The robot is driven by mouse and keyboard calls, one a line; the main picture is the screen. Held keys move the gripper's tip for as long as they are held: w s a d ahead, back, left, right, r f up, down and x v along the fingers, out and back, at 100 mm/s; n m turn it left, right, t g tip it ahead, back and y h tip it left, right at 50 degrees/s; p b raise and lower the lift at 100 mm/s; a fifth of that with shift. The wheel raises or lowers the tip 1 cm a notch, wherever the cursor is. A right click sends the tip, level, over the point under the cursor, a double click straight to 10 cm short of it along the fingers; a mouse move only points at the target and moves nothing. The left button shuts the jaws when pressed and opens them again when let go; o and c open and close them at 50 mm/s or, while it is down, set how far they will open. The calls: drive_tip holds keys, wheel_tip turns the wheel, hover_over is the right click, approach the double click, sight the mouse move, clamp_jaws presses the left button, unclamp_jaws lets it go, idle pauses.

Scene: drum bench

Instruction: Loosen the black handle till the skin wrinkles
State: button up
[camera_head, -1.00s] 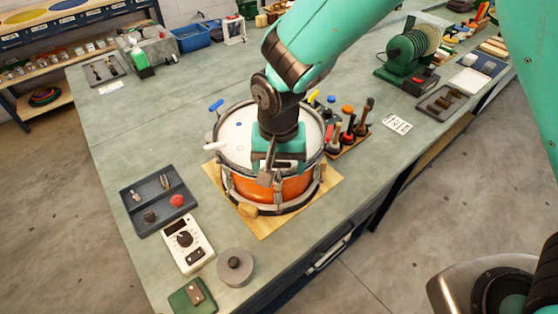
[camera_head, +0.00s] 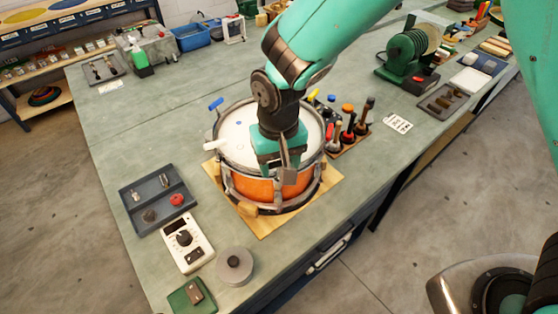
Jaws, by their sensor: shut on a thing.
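The drum (camera_head: 262,190), with an orange shell, metal hoop and white skin (camera_head: 238,140), stands on a wooden board. A blue handle (camera_head: 216,104), a white handle (camera_head: 216,145) and a yellow handle (camera_head: 312,95) show around its rim. My gripper (camera_head: 287,174) points down at the near right part of the rim, its jaws shut. The black handle is not plainly visible; the jaws and wrist cover the spot where they grip. The visible skin looks smooth with a small blue mark; the part under my wrist is hidden.
Right of the drum is a rack of upright tools (camera_head: 349,135). At the left lie a dark tray (camera_head: 150,190), a white dial meter (camera_head: 188,243) and a grey round weight (camera_head: 235,266). A green spool machine (camera_head: 405,55) stands at the back right.

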sight(279, 161)
drive_tip(key=n, duration=0.5)
drive_tip(key=shift+n, duration=0.4)
idle(0.3)
drive_tip(key=o, duration=0.9)
drive_tip(key=shift+r, duration=0.15)
wheel_tip(279, 161, up, 17)
drive_tip(key=b, duration=0.3)
drive_tip(key=shift+r, duration=0.1)
